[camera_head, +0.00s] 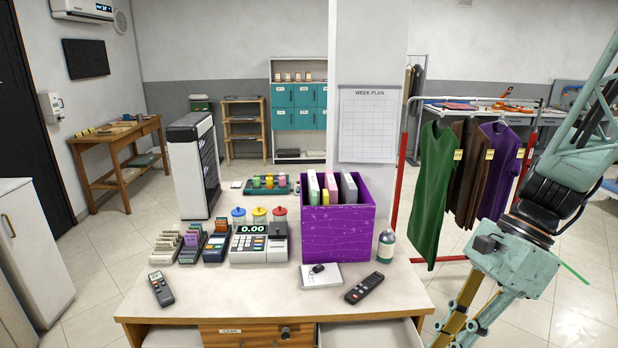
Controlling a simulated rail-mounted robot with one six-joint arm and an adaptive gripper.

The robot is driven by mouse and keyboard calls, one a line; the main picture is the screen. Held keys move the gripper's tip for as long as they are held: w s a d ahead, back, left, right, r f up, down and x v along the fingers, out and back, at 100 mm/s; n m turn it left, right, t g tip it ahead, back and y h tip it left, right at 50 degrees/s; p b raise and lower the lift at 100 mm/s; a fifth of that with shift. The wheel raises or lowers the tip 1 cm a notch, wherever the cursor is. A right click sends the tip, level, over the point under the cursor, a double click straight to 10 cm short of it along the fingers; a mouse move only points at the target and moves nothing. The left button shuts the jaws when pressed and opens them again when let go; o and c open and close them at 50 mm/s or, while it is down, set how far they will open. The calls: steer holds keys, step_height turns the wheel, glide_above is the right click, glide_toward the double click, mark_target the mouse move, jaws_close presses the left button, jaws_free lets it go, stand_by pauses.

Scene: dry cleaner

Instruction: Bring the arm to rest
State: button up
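My arm comes in from the upper right edge of the head view, in pale green with dark joints. My gripper (455,332) hangs at the lower right, pointing down and left. It is beside the right end of the counter (240,312), in front of the hanging clothes. Its fingertips run to the bottom edge of the picture, so their gap is not clear. I see nothing held in the visible part of the fingers.
The counter bears a cash register (259,243), a purple box (338,232), a bottle (386,246), a remote (364,287) and a handset (160,289). An open drawer (372,334) juts from its front right. A clothes rack (405,165) stands behind my arm.

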steer(key=s+a+r+n+t+h, duration=0.2)
steer(key=s+r+n+t, duration=0.1)
steer(key=s+r+n, duration=0.4)
steer(key=s+a+r+n+t+h, duration=0.2)
steer(key=s+r+n+t+h, duration=0.1)
steer(key=s+r+n, duration=0.4)
steer(key=shift+s+r+n+h, duration=0.25)
steer(key=shift+r+n+h, duration=0.05)
steer(key=shift+r+n, duration=1.45)
steer(key=shift+r, duration=0.15)
